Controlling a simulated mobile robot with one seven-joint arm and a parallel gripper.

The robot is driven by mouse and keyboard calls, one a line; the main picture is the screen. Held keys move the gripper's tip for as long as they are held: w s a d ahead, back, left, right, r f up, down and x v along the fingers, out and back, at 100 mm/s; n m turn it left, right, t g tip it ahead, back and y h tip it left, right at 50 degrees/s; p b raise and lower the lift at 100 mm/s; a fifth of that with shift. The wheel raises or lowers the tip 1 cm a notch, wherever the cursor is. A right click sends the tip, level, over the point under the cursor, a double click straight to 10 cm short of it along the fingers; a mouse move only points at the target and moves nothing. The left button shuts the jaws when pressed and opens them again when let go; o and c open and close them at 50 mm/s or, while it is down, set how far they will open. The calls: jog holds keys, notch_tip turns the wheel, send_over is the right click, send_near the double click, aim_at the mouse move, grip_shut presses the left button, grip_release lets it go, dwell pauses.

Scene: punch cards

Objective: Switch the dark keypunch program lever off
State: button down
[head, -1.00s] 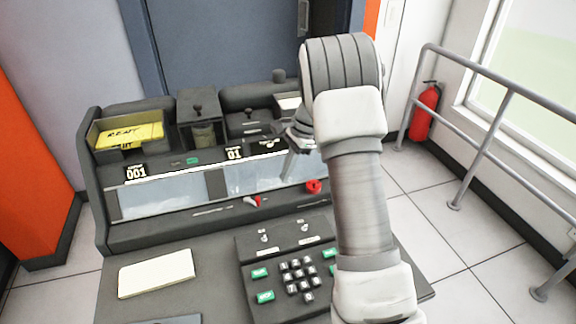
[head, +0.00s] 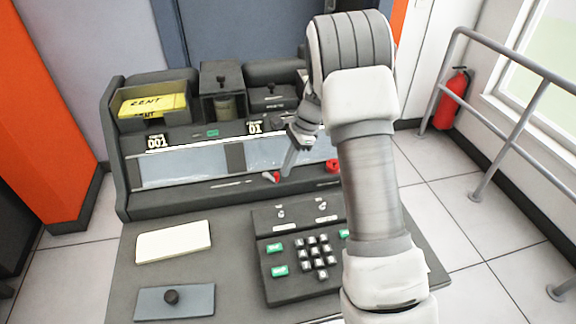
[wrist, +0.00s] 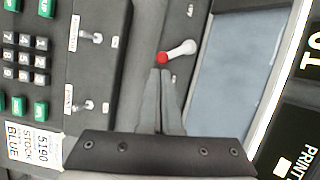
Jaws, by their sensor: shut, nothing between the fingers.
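The dark keypunch (head: 200,190) stands ahead of me. Its program lever (head: 271,177), pale with a red tip, sits low on the front panel below the pale window strip. In the wrist view the lever (wrist: 178,51) has its red tip towards the key panel and its white arm angled towards the window. My gripper (head: 285,176) is shut and empty, reaching down just right of the lever in the head view. In the wrist view the fingertips (wrist: 160,73) lie close beside the red tip; whether they touch it I cannot tell.
A second red knob (head: 333,165) is to the right on the panel. A keypad (head: 316,255) with small toggle switches (wrist: 95,38) stands in front. A cream card stack (head: 174,242) lies on the desk. A grey railing (head: 510,125) runs at right.

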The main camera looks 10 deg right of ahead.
aim_at(272, 177)
jog(key=shift+s+a+m+t+p, duration=0.3)
jog(key=shift+s+m+t+p, duration=0.25)
jog(key=shift+m, duration=0.45)
jog(key=a+m+p, duration=0.1)
jog(key=m, duration=0.2)
jog(key=s+a+m+t+p, duration=0.1)
jog(key=m+p, duration=0.1)
jog(key=m, duration=0.1)
jog(key=s+a+m+t+h+p, duration=0.1)
jog(key=a+m+p, duration=0.1)
jog(key=shift+a+m+t, duration=0.1)
jog(key=shift+m+t, duration=0.15)
jog(key=shift+m, duration=0.15)
jog(key=shift+w, duration=0.1)
jog(key=shift+w+d+p, duration=0.4)
jog(key=shift+w+p, duration=0.15)
jog(key=shift+w, duration=0.05)
